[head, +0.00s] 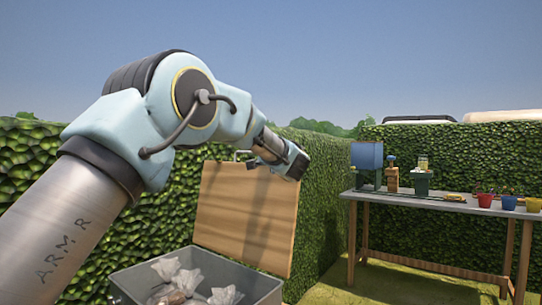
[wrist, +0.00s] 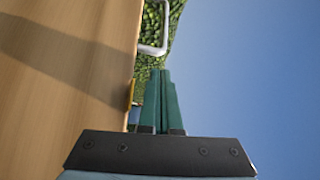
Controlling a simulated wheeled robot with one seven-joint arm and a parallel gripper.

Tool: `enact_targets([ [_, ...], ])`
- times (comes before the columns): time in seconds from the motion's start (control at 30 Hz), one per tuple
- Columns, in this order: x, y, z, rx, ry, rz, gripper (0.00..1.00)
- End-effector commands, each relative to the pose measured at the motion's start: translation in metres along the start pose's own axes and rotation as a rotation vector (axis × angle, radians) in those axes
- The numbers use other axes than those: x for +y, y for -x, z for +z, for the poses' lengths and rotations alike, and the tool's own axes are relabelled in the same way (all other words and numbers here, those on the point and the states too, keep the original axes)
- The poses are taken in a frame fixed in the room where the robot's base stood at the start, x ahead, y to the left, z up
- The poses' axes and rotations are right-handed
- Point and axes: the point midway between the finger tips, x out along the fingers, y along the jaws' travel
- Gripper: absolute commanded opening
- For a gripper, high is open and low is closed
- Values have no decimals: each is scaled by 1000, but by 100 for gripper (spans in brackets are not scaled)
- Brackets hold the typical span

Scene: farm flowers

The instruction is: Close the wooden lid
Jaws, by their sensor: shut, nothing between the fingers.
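The wooden lid (head: 245,220) stands open, raised nearly upright at the back of a grey box (head: 268,290). A metal handle (head: 243,155) sits on its top edge. In the wrist view the lid (wrist: 60,60) fills the left side, and the handle (wrist: 163,40) juts from its edge ahead of the fingers. My gripper (wrist: 161,72) is shut and empty, with its green fingers together beside the lid's edge. In the head view my wrist is close to the lid's upper right corner; the fingertips are not clear there. I cannot tell whether they touch the lid.
The box holds several pale bags (head: 190,280). A table (head: 440,203) at the right bears a blue-topped container (head: 367,156), a red pot (head: 485,200), a blue pot (head: 509,202) and other items. Hedges (head: 330,200) enclose the area. Grass lies between box and table.

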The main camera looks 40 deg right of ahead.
Motion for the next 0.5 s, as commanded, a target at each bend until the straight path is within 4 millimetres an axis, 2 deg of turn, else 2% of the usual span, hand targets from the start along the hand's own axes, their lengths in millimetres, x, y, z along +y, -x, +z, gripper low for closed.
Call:
enact_targets([
  [0.03, -1, -11, 0, -2, 2, 0, 0],
  [0.2, -1, -34, 0, -1, 1, 0, 0],
  [0.5, 0, -45, 0, 2, 1, 0, 0],
])
